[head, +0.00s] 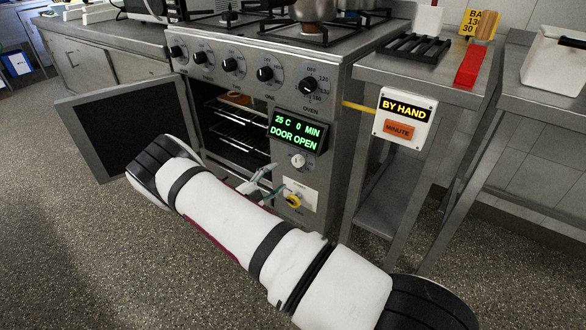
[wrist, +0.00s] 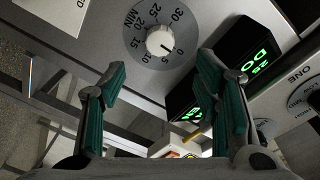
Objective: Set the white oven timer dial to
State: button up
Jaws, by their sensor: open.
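The white oven timer dial (head: 298,160) is a small round knob on the oven's front panel, below the green display (head: 297,130). In the wrist view the dial (wrist: 159,41) sits on a grey disc marked in minutes up to 30. A thin dark mark shows at its lower right edge; the exact setting is hard to read. The display reads "25 C 0 MIN DOOR OPEN". My gripper (head: 270,184) is open with teal fingers, in front of the panel and lower left of the dial. In the wrist view the fingers (wrist: 161,68) are apart and empty, below the dial.
The oven door (head: 125,125) hangs open at left, with racks inside. A yellow-ringed knob (head: 294,201) is below the dial. Several black knobs (head: 265,74) line the panel above. A "BY HAND / MINUTE" sign (head: 404,119) sticks out to the right.

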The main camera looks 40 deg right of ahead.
aim_at(296, 163)
jog(key=b+x, duration=0.2)
jog(key=x, duration=0.7)
jog(key=shift+d+b, duration=0.1)
jog(key=shift+b, duration=0.2)
jog(key=c, duration=1.1)
